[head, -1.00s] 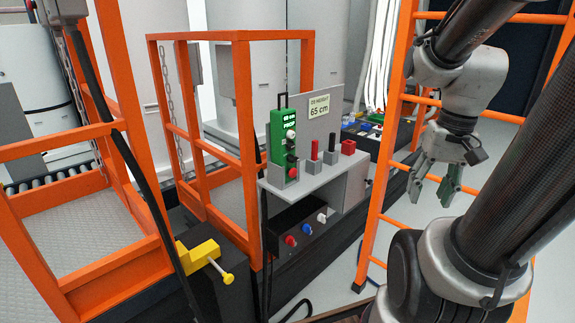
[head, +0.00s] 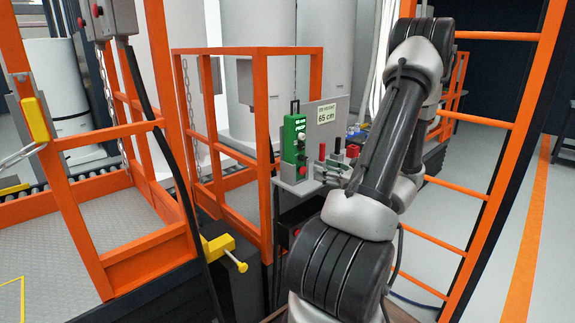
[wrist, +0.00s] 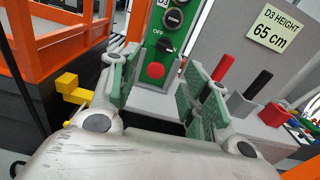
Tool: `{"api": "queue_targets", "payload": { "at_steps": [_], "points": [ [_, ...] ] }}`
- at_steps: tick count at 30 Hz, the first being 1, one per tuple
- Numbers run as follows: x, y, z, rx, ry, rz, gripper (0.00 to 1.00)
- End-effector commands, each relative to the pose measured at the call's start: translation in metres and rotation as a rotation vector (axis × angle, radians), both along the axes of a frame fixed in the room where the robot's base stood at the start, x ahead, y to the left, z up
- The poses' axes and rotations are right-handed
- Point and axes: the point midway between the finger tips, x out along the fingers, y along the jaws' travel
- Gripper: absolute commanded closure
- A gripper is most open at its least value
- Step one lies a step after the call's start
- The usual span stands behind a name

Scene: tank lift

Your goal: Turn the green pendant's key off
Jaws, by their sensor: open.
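In the wrist view the pendant (wrist: 181,28) shows a round black knob, an OFF label beside a dark key switch (wrist: 165,44), and a red button (wrist: 156,70) below. The key's exact angle is too small to tell. My gripper (wrist: 163,66) is open and empty, its green-padded fingers on either side of the red button in the picture. I cannot tell whether they touch the pendant. In the head view my gripper is mostly hidden.
A red handle (wrist: 222,68) and a black handle (wrist: 257,85) stand on blocks right of my gripper. A sign reading 65 cm (wrist: 276,27) is behind them. Orange railings (head: 262,150) and a yellow latch (head: 221,248) are to the left; an orange ladder (head: 480,125) is right.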

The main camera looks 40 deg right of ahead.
Motion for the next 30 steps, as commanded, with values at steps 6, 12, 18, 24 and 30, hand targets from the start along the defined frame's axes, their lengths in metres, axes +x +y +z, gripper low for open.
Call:
{"api": "queue_targets", "payload": {
  "at_steps": [6,12,18,24,30],
  "points": [
    [0.021,0.000,0.008,0.035,-0.030,-0.011,0.53],
    [0.055,0.003,0.008,0.034,-0.029,-0.009,0.53],
    [0.077,0.004,0.008,0.032,-0.028,-0.011,0.53],
    [0.080,0.004,0.008,0.032,-0.028,-0.013,0.53],
    [0.080,0.004,0.008,0.032,-0.028,-0.012,0.69]
  ]
}}
